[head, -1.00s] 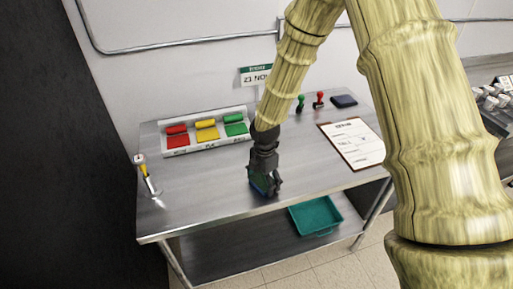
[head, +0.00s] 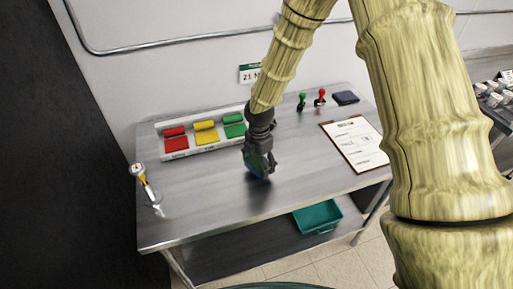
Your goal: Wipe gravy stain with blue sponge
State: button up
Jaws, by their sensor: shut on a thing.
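My gripper (head: 259,170) is over the middle of the steel table (head: 205,205), pointing down. It is shut on the blue sponge (head: 255,163), of which only a dark blue sliver shows between the fingers. The sponge looks to be slightly above the tabletop, but I cannot tell the exact gap. A dark patch lies on the steel just below the gripper; I cannot tell whether it is shadow, reflection or stain. No gravy stain is clearly visible.
A rack with red, yellow and green pieces (head: 205,138) stands at the back left. A gauge-topped stand (head: 146,185) is at the left edge. Stamps (head: 302,101), a dark pad (head: 345,97) and a clipboard (head: 356,144) are at the right. A teal tray (head: 318,216) sits below.

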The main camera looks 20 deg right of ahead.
jog(key=shift+s+r+p, duration=0.2)
jog(key=shift+r+p, duration=0.1)
jog(key=shift+r, duration=0.3)
jog(key=shift+s+r+p, duration=0.15)
jog(key=shift+r+p, duration=0.15)
jog(key=shift+r, duration=0.25)
jog(key=shift+w+a+r+p, duration=0.1)
jog(key=shift+w+r+p, duration=0.15)
jog(key=shift+r+p, duration=0.65)
jog(key=shift+s+r+p, duration=0.15)
jog(key=shift+r+p, duration=0.35)
jog(key=shift+r, duration=0.35)
jog(key=shift+f, duration=0.1)
